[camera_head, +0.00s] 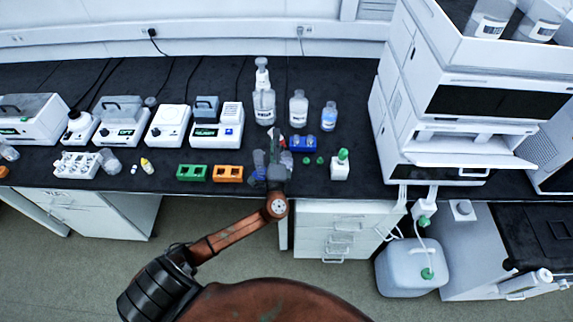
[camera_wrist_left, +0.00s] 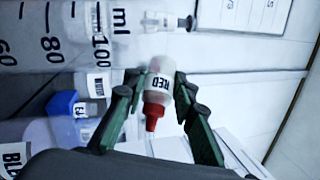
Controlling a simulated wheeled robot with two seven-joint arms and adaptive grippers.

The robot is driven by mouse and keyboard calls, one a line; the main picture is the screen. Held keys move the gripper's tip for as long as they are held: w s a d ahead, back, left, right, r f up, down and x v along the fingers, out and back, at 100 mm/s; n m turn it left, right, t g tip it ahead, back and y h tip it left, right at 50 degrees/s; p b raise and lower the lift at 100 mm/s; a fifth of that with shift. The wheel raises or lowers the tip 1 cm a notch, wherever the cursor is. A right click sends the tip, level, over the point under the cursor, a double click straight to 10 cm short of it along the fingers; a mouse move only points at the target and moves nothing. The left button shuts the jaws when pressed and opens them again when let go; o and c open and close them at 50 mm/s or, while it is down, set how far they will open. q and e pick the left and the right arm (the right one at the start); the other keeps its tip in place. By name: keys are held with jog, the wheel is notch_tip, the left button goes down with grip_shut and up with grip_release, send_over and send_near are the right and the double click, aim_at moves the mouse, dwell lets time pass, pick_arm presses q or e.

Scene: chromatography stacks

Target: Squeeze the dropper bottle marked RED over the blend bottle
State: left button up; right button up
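My left gripper (camera_wrist_left: 158,103) is shut on the dropper bottle marked RED (camera_wrist_left: 160,87), with one green finger on each side of it. The bottle is white with a red cap and is tipped over. In the head view my left gripper (camera_head: 276,160) is above the front part of the black bench, left of the blue rack. A label starting "BL" (camera_wrist_left: 14,156) shows at the lower left of the wrist view. The rest of its word is cut off, so I cannot tell if it is the blend bottle. My right gripper is not in view.
A graduated cylinder (camera_wrist_left: 75,35) is close by in the wrist view. Behind the gripper stand a large labelled bottle (camera_head: 264,107), a white bottle (camera_head: 299,110) and a blue-liquid bottle (camera_head: 329,117). Green (camera_head: 192,172) and orange (camera_head: 228,173) racks lie left, a green-capped bottle (camera_head: 340,168) right.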

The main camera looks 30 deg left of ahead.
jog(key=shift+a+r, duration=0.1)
pick_arm(q)
jog(key=n+g+p, duration=0.1)
jog(key=p, duration=0.1)
jog(key=shift+r+h+p, duration=0.1)
jog(key=shift+h+p, duration=0.2)
jog(key=shift+p, duration=0.05)
jog(key=shift+a+f+n+g, duration=0.1)
jog(key=shift+f+n+g, duration=0.2)
jog(key=shift+n, duration=0.1)
jog(key=shift+p, duration=0.45)
jog(key=n+g+h+p, duration=0.1)
jog(key=p, duration=0.3)
jog(key=shift+r+n+g+p, duration=0.3)
jog(key=shift+r+n+p, duration=0.1)
jog(key=shift+f+g+h+p, duration=0.1)
jog(key=shift+g+h+p, duration=0.25)
jog(key=shift+p, duration=0.2)
jog(key=shift+f, duration=0.15)
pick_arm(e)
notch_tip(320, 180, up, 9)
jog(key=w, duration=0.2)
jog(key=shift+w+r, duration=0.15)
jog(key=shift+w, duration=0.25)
